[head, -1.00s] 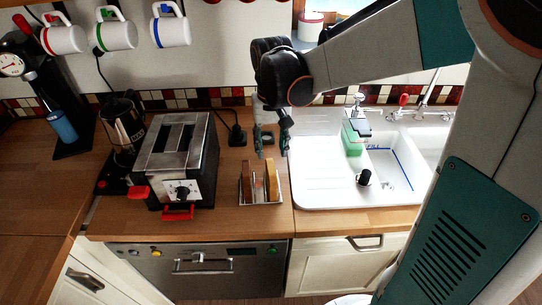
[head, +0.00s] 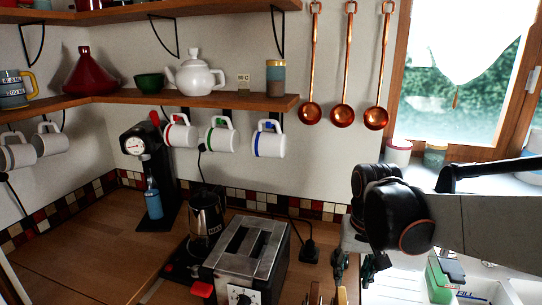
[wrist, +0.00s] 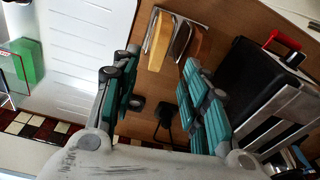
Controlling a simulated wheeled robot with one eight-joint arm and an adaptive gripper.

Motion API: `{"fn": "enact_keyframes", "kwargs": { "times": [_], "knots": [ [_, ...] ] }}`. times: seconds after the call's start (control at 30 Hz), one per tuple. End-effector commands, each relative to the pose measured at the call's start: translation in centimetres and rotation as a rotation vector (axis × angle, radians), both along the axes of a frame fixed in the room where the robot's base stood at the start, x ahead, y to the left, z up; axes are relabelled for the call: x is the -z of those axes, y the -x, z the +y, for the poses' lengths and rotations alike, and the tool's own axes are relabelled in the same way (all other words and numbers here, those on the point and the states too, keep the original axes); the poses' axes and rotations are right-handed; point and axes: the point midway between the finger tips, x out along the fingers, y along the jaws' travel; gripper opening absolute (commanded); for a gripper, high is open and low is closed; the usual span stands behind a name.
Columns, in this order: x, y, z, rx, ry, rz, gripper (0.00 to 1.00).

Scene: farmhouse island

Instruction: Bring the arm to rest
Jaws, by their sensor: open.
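My gripper (head: 353,272) hangs from my arm on the right of the head view, fingers pointing down over the counter between the toaster and the sink. In the wrist view my gripper (wrist: 155,88) shows its two green-padded fingers spread apart with nothing between them. In the head view only the top of the rack shows at the bottom edge.
Mugs (head: 268,140), a shelf (head: 120,104) and copper ladles (head: 343,112) hang on the wall.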

Motion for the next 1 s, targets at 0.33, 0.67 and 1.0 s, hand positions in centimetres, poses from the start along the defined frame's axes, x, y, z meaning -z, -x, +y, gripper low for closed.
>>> {"fn": "enact_keyframes", "kwargs": {
  "times": [0.33, 0.67, 1.0],
  "knots": [
    [-0.4, 6.3, 0.0, -0.076, 0.02, -0.232, 0.41],
    [1.1, 11.0, 0.0, -0.14, 0.05, -0.436, 0.41],
    [1.8, 12.2, 0.0, -0.162, 0.064, -0.506, 0.41]
  ]
}}
